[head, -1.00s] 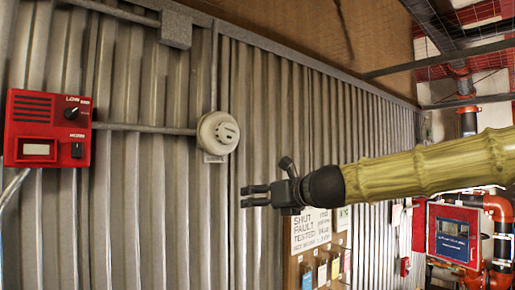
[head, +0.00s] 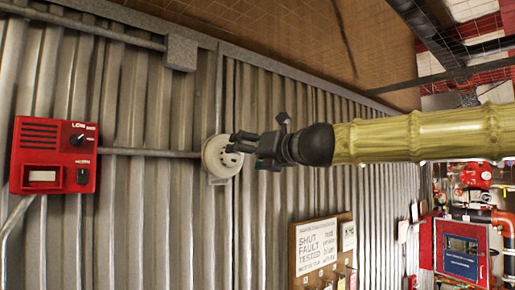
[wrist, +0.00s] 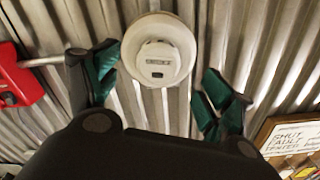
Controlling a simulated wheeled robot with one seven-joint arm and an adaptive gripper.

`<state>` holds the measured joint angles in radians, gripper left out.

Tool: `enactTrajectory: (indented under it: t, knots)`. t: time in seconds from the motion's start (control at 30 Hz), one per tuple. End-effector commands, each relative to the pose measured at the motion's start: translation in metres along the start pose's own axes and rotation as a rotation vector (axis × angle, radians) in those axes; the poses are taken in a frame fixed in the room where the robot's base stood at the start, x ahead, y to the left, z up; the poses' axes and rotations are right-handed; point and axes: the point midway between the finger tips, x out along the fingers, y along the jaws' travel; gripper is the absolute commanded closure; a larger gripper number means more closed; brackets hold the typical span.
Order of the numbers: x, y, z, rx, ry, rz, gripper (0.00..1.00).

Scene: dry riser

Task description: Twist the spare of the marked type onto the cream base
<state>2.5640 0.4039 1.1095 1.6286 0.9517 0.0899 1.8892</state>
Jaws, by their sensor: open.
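The round cream base (head: 213,158) is fixed to the corrugated metal wall on a pale backing plate. In the wrist view the cream base (wrist: 134,38) shows as a wide disc with a smaller white round unit (wrist: 157,66) at its centre, bearing a dark-edged label and a dark slot. My gripper (head: 234,142) is open and empty, its fingertips overlapping the base's right side in the head view. In the wrist view the green-padded fingers of my gripper (wrist: 160,72) stand either side of the white unit, apart from it. I cannot make out a loose spare.
A red control box (head: 54,156) with knobs is on the wall at left, joined by conduit (head: 150,152). A brown board (head: 322,255) with a lettered sign and hanging tags is below right. A red panel (head: 458,250) and pipes stand far right.

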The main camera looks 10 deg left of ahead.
Motion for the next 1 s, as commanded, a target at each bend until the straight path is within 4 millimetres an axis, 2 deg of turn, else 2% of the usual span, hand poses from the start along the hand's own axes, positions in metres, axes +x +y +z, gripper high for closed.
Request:
enactTrajectory:
  t: [0.2,0.4,0.83,0.87,1.0]
  knots:
    - [0.031,0.000,0.001,-0.001,0.002,-0.001,0.19]
    - [0.050,0.000,0.000,0.000,0.002,0.000,0.19]
    - [0.057,0.000,-0.001,-0.002,0.001,-0.001,0.19]
    - [0.057,0.000,-0.001,-0.002,0.001,-0.001,0.23]
    - [0.057,0.000,-0.001,-0.001,0.001,-0.001,0.48]
